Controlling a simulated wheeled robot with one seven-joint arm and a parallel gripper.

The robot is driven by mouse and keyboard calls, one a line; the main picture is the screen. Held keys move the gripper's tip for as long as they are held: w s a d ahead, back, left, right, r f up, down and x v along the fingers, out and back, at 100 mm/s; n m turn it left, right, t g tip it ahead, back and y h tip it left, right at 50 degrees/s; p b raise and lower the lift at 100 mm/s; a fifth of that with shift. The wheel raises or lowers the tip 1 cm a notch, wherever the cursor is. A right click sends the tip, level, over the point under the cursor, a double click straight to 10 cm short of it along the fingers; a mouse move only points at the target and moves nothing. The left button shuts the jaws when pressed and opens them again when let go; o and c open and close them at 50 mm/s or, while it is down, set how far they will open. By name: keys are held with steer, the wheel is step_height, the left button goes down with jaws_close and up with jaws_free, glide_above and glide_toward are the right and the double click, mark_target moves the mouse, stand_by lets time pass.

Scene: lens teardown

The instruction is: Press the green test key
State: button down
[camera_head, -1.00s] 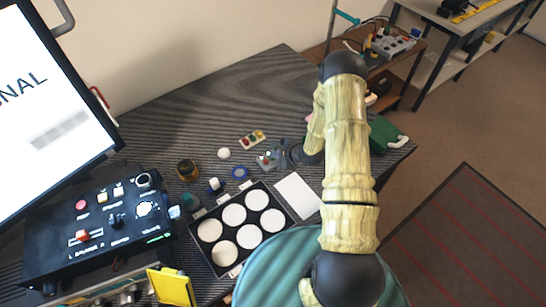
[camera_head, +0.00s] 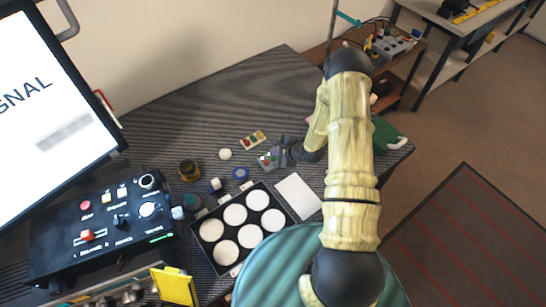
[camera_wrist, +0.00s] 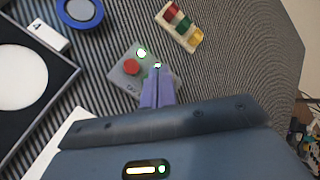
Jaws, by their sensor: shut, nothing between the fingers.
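A small grey box (camera_wrist: 130,72) lies on the dark ribbed table; it also shows in the head view (camera_head: 267,161). It carries a red round button (camera_wrist: 131,67) and a bright green-white spot (camera_wrist: 141,53) at its upper corner. A second small bright green spot (camera_wrist: 157,65) shows right at my fingertips, partly hidden by them. I cannot tell whether this is the green test key or whether the tips touch it. My gripper (camera_wrist: 157,72) has its purple fingers shut together and empty, over the box's right side. In the head view my gripper (camera_head: 286,153) is small beside the box.
A strip with red, green and yellow blocks (camera_wrist: 180,24) lies just beyond the box. A blue ring (camera_wrist: 80,12), a black tray (camera_head: 198,228) with white discs and a white sheet (camera_head: 298,195) lie nearby. A black control panel (camera_head: 65,240) stands at left.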

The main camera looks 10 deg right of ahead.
steer(key=shift+r+p, duration=1.7)
steer(key=shift+r, duration=0.7)
step_height(320, 180, up, 7)
steer(key=n+g+h, duration=0.1)
steer(key=n+h, duration=0.1)
steer(key=n, duration=0.3)
glide_above(276, 159)
steer(key=d, duration=0.1)
steer(key=s+d+r+n+g+h, duration=0.1)
steer(key=s+r+n+h, duration=0.1)
steer(key=s+r+n, duration=0.5)
steer(key=s+a+r+n+g+h, duration=0.1)
steer(key=s+a+r+n+g, duration=0.2)
steer(key=s+r+n, duration=0.5)
steer(key=s+r, duration=0.6)
steer(key=shift+s+r, duration=0.25)
steer(key=shift+s, duration=0.05)
